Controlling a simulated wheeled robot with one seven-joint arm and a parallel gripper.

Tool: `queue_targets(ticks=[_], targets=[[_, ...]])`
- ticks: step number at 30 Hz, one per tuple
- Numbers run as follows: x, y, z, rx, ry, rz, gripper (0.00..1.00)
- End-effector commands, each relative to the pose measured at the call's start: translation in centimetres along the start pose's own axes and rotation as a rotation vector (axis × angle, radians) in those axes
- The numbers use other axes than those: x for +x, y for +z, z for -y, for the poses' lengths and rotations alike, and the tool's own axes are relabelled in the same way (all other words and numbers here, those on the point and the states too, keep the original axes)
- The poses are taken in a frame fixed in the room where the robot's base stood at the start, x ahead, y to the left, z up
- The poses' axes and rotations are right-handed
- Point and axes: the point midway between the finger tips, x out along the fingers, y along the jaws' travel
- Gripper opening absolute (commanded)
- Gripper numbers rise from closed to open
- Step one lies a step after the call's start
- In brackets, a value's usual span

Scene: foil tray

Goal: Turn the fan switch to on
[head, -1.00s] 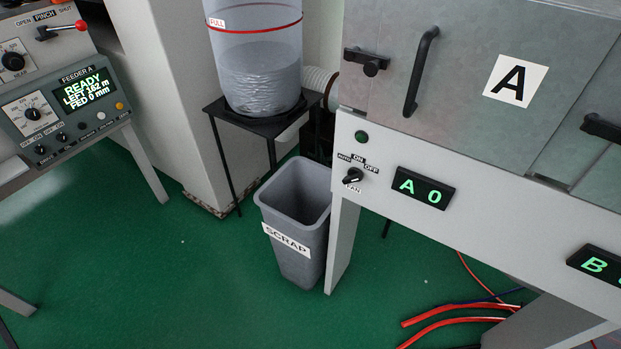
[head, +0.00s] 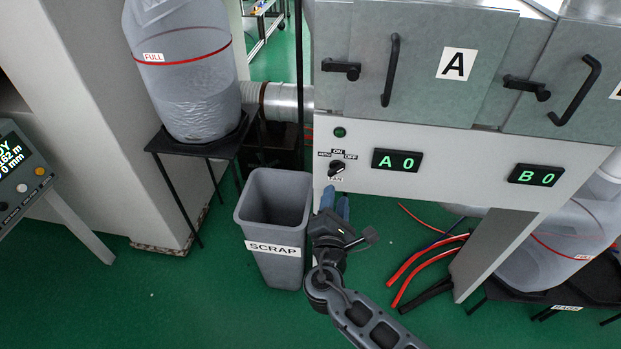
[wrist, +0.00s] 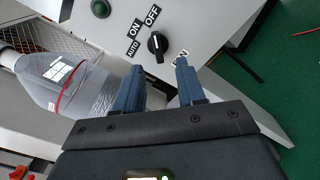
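The fan switch (head: 336,169) is a small black knob on the pale panel below door A, with AUTO, ON and OFF labels above it and FAN below. In the wrist view the knob (wrist: 157,45) looks lined up toward the OFF label, though its pointer is small. My gripper (head: 335,194) is just below the switch in the head view. In the wrist view its two blue fingers (wrist: 160,66) are apart, with nothing between them. The knob shows just beyond the fingertips, between their lines, and appears untouched.
A grey scrap bin (head: 275,252) stands left of my gripper. A green round lamp (head: 340,132) is above the switch, and the A 0 display (head: 397,160) is to its right. Red hoses (head: 425,262) lie on the green floor. A filled bag (head: 185,85) stands at left.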

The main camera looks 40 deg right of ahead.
Motion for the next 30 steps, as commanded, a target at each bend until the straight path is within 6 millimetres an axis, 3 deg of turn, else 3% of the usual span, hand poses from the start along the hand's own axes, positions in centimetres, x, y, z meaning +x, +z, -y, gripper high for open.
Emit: queue_targets(ticks=[18, 30], targets=[[7.4, 0.2, -0.3, -0.008, 0.003, 0.012, 0.39], [8.0, 0.1, -0.2, -0.008, 0.004, 0.009, 0.36]])
